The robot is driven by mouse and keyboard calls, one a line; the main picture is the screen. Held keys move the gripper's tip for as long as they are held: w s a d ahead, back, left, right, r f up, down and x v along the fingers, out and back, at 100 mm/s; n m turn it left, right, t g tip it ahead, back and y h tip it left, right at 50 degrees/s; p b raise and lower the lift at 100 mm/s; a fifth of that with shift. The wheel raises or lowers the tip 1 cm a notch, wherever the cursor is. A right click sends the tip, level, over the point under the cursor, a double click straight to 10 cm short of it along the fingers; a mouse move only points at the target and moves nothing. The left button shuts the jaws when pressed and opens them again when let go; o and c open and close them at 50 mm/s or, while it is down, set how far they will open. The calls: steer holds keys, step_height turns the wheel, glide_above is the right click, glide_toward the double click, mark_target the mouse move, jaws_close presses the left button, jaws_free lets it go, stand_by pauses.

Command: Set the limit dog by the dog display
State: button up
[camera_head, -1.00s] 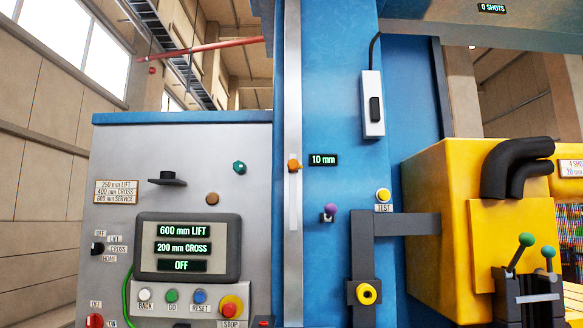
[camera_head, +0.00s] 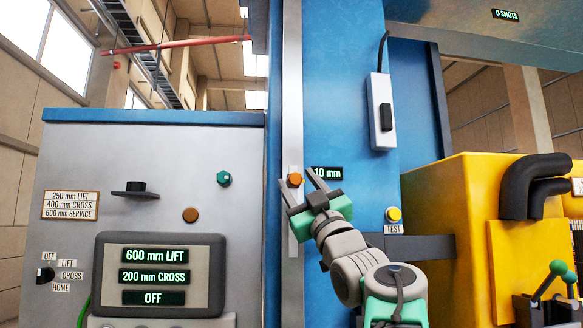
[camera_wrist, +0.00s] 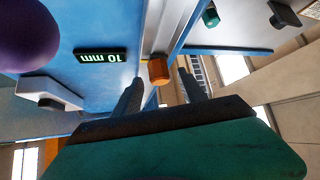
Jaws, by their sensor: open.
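The limit dog is an orange hexagonal knob (camera_head: 294,180) on the upright grey rail (camera_head: 293,90) of the blue column. The dog display (camera_head: 328,173) just right of it reads 10 mm. My gripper (camera_head: 300,182) is open in front of the rail, its two dark fingers pointing up at the orange knob. In the wrist view the orange knob (camera_wrist: 158,71) lies just beyond and between the fingertips (camera_wrist: 160,78), and I see no contact. The display (camera_wrist: 101,56) shows there too, turned over.
A grey panel (camera_head: 80,150) with a screen (camera_head: 155,275) reading 600 mm LIFT, 200 mm CROSS and OFF stands left. A yellow TEST button (camera_head: 394,214) and a yellow machine body (camera_head: 440,200) are right of my arm. A purple ball (camera_wrist: 25,35) is close in the wrist view.

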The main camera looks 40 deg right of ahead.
steer(key=p+x, duration=0.1)
steer(key=x, duration=0.2)
steer(key=shift+f, duration=0.1)
steer(key=shift+c, duration=0.6)
jaws_close()
stand_by(0.7)
